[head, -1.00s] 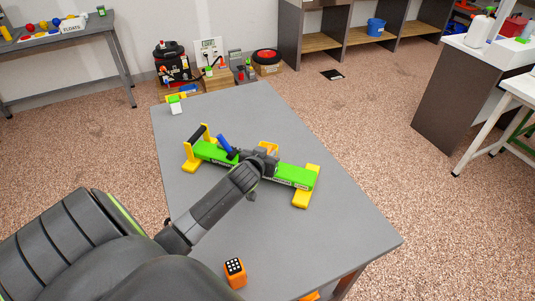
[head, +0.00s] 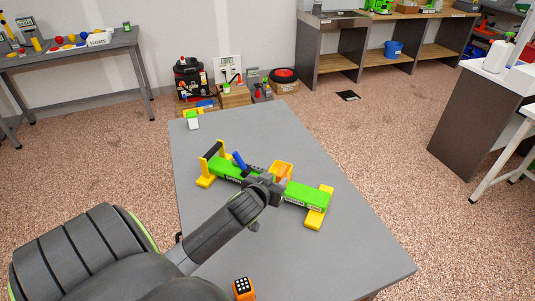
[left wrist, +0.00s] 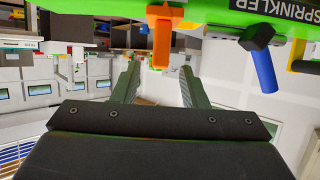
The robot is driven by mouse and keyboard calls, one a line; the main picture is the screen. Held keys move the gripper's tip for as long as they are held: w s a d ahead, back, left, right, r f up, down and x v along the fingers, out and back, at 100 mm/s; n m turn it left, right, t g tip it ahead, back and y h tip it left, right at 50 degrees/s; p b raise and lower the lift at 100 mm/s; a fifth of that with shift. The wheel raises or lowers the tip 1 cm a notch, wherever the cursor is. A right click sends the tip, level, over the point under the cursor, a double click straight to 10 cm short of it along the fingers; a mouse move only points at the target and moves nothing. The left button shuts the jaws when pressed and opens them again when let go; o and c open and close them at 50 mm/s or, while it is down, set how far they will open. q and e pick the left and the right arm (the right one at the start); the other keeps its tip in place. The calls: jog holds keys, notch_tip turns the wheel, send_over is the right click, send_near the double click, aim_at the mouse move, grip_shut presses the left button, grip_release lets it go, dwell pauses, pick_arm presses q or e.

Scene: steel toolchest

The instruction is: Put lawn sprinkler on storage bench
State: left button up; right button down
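The lawn sprinkler (head: 309,195) is a long green bar with yellow feet, a blue lever and an orange-yellow part at its middle. It lies across the grey table (head: 340,252). My left gripper (head: 278,184) is at the near side of its middle and hides part of it. In the left wrist view the two fingers are spread apart with an empty gap. The orange part (left wrist: 162,35) stands just beyond the fingertips, and the sprinkler's labelled green side (left wrist: 215,17) runs along the top. My right gripper is not in view. I cannot tell which furniture is the storage bench.
An orange cube (head: 243,288) stands at the table's near edge, and a small white-and-green item (head: 192,121) at its far left corner. A dark shelf unit with wooden shelves (head: 338,60) stands at the back. The table's right part is clear.

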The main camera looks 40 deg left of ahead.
pick_arm(q)
jog(key=shift+v, duration=2.7)
jog(key=shift+s+f, duration=0.1)
